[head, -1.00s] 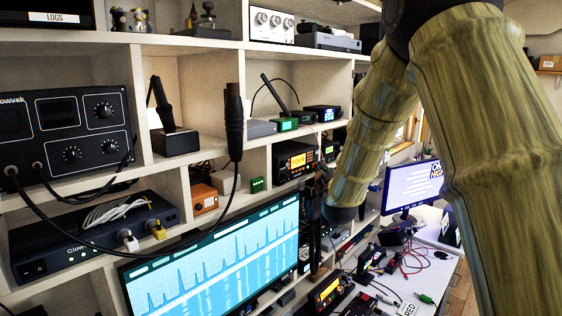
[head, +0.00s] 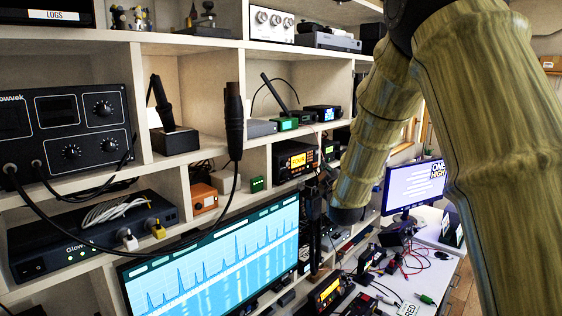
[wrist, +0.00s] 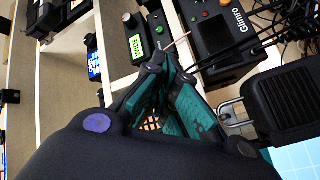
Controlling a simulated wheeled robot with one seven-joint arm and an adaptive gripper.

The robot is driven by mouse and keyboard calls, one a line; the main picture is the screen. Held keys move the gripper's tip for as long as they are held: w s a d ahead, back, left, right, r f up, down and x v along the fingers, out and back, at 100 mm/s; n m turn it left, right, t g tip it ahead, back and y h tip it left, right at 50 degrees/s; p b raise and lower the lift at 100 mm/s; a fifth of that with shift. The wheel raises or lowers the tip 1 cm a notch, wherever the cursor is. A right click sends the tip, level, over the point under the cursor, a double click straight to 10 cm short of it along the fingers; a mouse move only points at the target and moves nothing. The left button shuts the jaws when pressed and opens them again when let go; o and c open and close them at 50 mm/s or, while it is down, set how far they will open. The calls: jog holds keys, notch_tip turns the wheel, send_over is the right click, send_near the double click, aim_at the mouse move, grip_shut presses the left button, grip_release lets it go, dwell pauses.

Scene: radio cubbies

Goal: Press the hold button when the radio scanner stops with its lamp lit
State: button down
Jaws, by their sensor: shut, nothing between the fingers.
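My gripper (wrist: 170,62) is shut and empty in the wrist view, its teal-padded fingers together. Just beyond its tips are a small black radio with a lit green display (wrist: 134,40) and a black box labelled Glimro (wrist: 222,38). The box has small red, green and orange spots on its face. I cannot tell which device is the scanner, which control is its hold button, or whether its lamp is lit. In the head view, my gripper (head: 318,205) hangs in front of the shelves. A radio with an orange display (head: 296,160) sits in a cubby to its left.
A black hand microphone (wrist: 283,100) is close at the right in the wrist view. Thin cables cross near the Glimro box. In the head view, a wide spectrum screen (head: 215,260) stands left of the gripper and a cluttered desk (head: 430,285) lies to the right.

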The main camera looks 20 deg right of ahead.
jog(key=shift+s+d+b, duration=0.2)
jog(key=shift+s+d, duration=0.3)
jog(key=shift+s, duration=0.35)
jog(key=shift+s+d+b, duration=0.2)
jog(key=shift+s+d, duration=0.25)
jog(key=shift+s, duration=0.35)
jog(key=shift+s+d+b, duration=0.2)
jog(key=shift+s+d, duration=0.3)
jog(key=shift+s, duration=0.35)
